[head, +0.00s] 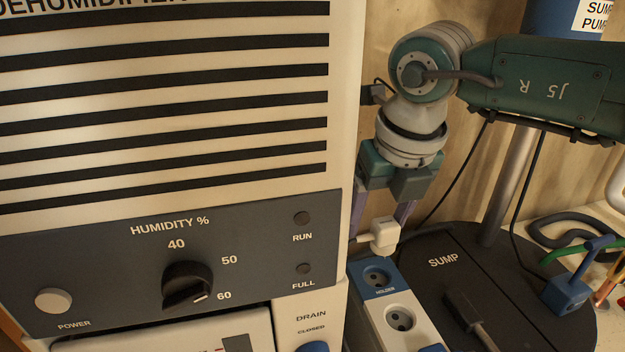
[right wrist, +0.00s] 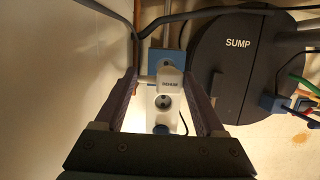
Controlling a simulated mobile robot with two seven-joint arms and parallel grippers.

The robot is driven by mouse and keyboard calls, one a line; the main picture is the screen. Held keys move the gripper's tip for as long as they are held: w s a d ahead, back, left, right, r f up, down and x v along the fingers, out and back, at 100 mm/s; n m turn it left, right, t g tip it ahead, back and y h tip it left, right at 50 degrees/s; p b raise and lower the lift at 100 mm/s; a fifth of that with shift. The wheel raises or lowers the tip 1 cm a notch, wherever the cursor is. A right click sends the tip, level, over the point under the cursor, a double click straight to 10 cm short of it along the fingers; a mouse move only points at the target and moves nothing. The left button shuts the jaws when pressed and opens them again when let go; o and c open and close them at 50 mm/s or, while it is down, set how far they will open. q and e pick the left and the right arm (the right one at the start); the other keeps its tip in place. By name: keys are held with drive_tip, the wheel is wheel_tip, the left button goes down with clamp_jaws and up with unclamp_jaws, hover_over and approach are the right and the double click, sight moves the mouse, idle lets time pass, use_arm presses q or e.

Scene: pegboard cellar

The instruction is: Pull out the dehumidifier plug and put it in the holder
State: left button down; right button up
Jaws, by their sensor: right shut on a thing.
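The white dehumidifier plug (head: 384,236) is between the fingertips of my right gripper (head: 383,222), which is shut on it. The blue holder (head: 379,281), marked HOLDER, has a round recess that looks empty. It is at the far end of a white socket strip (head: 412,328). The plug appears raised above the strip's far end; its exact height is unclear. The round socket (head: 400,318) in front of the holder is empty. My left gripper is not in view.
The dehumidifier (head: 170,130) stands close on the left. A blue fitting (head: 567,291) and hoses are farther right.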

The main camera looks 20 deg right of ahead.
sight(380, 224)
drive_tip(key=shift+w, duration=0.45)
drive_tip(key=shift+s+d+f, duration=0.15)
drive_tip(key=shift+s+f, duration=0.05)
drive_tip(key=shift+s, duration=0.3)
drive_tip(key=shift+b+x, duration=0.7)
drive_tip(key=shift+x, duration=0.15)
drive_tip(key=shift+s+f+b, duration=0.15)
drive_tip(key=shift+f+b, duration=0.35)
drive_tip(key=shift+f, duration=0.15)
use_arm(q)
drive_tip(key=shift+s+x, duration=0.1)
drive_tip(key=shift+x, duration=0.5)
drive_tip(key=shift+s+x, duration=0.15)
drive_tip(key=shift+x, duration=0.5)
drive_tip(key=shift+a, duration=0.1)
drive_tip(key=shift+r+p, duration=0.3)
drive_tip(key=shift+p, duration=0.1)
use_arm(e)
drive_tip(key=shift+r, duration=0.1)
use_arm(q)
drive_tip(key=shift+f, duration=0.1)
